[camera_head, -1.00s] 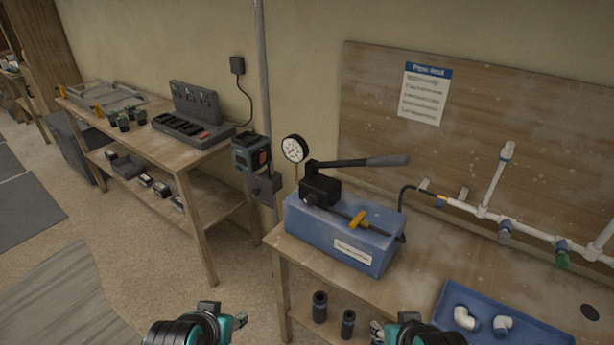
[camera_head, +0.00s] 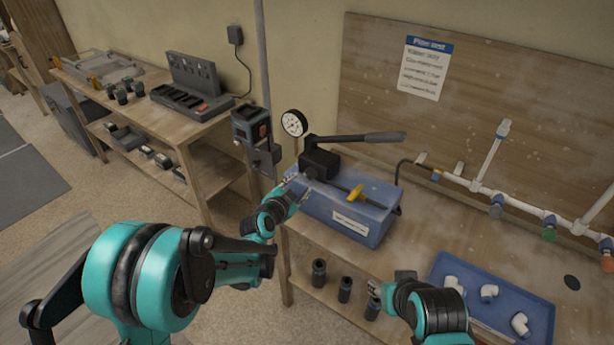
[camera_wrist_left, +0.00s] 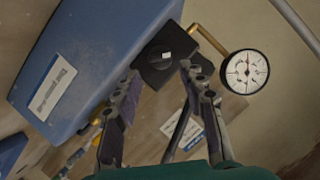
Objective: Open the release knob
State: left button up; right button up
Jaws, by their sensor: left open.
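The test pump is a blue box (camera_head: 335,212) with a black pump head (camera_head: 319,164), a long dark lever (camera_head: 365,138) and a yellow-handled valve (camera_head: 355,193). In the left wrist view, a black knob (camera_wrist_left: 167,54) with a small white mark sits at the end of the blue box (camera_wrist_left: 92,60); I take it for the release knob. My left gripper (camera_head: 295,184) is at the box's left end. In the wrist view its open fingers (camera_wrist_left: 163,88) point at the knob, with no clear grip on it. My right gripper (camera_head: 376,288) is by the bench's front edge, its jaws unclear.
A round gauge (camera_head: 294,123) rises on a brass pipe beside the knob; it also shows in the wrist view (camera_wrist_left: 244,72). A blue tray (camera_head: 540,310) with white elbows lies at right. White pipework (camera_head: 520,203) runs along the board. Dark cylinders (camera_head: 345,289) stand on the lower shelf.

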aim_at(308, 177)
pick_arm(q)
jog(key=b+x, duration=0.1)
jog(key=x, duration=0.5)
jog(key=shift+w+d+f+b, duration=0.1)
jog(key=shift+w+f+b, duration=0.1)
jog(key=shift+b, duration=0.1)
jog(key=shift+w+d+f, duration=0.1)
jog(key=shift+w+d, duration=0.15)
jog(key=shift+w, duration=0.25)
jog(key=c, duration=0.8)
